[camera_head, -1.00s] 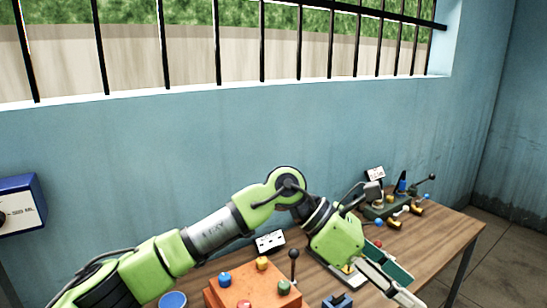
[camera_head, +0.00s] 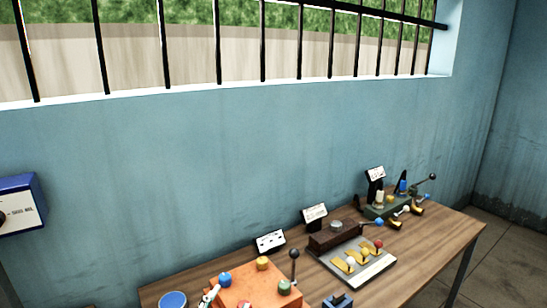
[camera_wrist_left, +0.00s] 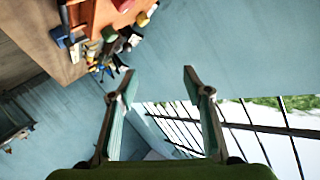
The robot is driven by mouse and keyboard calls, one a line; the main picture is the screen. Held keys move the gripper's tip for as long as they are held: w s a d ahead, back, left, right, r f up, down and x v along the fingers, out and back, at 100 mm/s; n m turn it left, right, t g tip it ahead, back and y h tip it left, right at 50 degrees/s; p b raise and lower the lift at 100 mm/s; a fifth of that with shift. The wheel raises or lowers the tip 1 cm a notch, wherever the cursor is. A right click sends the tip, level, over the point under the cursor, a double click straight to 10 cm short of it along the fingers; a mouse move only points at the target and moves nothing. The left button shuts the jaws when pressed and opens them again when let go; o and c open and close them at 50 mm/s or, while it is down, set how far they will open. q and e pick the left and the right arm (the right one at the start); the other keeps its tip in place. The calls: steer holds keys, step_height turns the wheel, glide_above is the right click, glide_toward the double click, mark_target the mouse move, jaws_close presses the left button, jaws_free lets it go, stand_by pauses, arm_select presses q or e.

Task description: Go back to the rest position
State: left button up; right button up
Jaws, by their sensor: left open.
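My left gripper (camera_wrist_left: 158,75) shows in the left wrist view. Its two fingers stand wide apart with nothing between them. Beyond them are the blue wall and the barred window, so it points away from the tabletop. In the head view my left arm no longer crosses the table. A small pale piece shows by the orange block's left side there; I cannot tell what it is. My right gripper is in neither view.
The wooden table (camera_head: 440,240) carries an orange block (camera_head: 248,290) with coloured knobs, a grey-based lever device (camera_head: 372,272) and a green-based device (camera_head: 376,211) farther back. A blue-framed dial box (camera_head: 20,205) hangs at left. The space above the table is clear.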

arm_select(q)
steer(key=s+a+f+n+g+y, duration=0.1)
steer(key=s+a+f+n+g, duration=0.2)
steer(key=s+f, duration=0.55)
steer(key=s+a+f+n+g, duration=0.1)
steer(key=s+a+f+g, duration=0.35)
steer(key=s, duration=0.65)
steer(key=s+a+f+n+g+y, duration=0.1)
steer(key=s+a+f+n+g, duration=0.2)
steer(key=s+f, duration=0.55)
step_height(320, 180, down, 34)
steer(key=s+r+m+g+b, duration=0.1)
steer(key=s+m+g+b, duration=0.1)
steer(key=b, duration=1)
steer(key=s+a+f+b, duration=0.1)
steer(key=s+f+b, duration=0.4)
steer(key=s+f, duration=0.4)
steer(key=s+a+f+g+b, duration=0.1)
steer(key=s+f+b, duration=0.4)
steer(key=f, duration=1.4)
steer(key=s, duration=0.4)
steer(key=shift+a+f, duration=0.3)
steer(key=shift+a, duration=0.05)
